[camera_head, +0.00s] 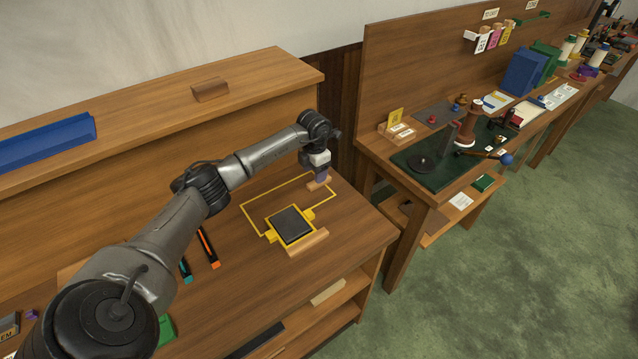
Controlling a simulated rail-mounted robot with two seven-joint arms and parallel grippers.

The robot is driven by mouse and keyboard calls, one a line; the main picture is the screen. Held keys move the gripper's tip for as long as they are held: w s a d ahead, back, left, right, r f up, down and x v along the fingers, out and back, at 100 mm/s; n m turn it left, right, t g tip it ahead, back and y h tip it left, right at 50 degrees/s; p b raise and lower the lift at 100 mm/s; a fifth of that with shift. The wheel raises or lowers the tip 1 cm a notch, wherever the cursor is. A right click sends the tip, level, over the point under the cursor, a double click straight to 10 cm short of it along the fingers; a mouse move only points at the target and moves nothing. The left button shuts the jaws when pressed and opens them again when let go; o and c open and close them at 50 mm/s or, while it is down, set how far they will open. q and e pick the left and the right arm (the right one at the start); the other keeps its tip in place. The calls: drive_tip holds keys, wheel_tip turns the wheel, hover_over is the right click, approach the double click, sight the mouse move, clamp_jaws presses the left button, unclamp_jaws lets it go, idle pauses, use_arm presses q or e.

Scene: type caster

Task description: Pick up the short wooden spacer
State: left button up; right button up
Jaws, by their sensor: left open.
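A short wooden spacer (314,186) lies at the far right corner of the yellow outline on the bench top. My left gripper (320,178) points down right over it, jaws open. The fingers hide part of the spacer, and I cannot tell whether they touch it. A longer wooden bar (306,243) lies at the near side of a dark square plate (291,225) with yellow edge pieces. My right gripper is not in view.
A wooden block (210,90) and a blue tray (45,143) sit on the raised back shelf. Orange-and-black (208,248) and teal tools lie left of the plate. A second bench with a green mat (430,178) stands to the right, across a gap.

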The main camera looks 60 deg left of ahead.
use_arm(q)
wheel_tip(320, 180, down, 5)
drive_tip(key=shift+a, duration=0.1)
drive_tip(key=c, duration=1)
drive_tip(key=shift+r, duration=0.15)
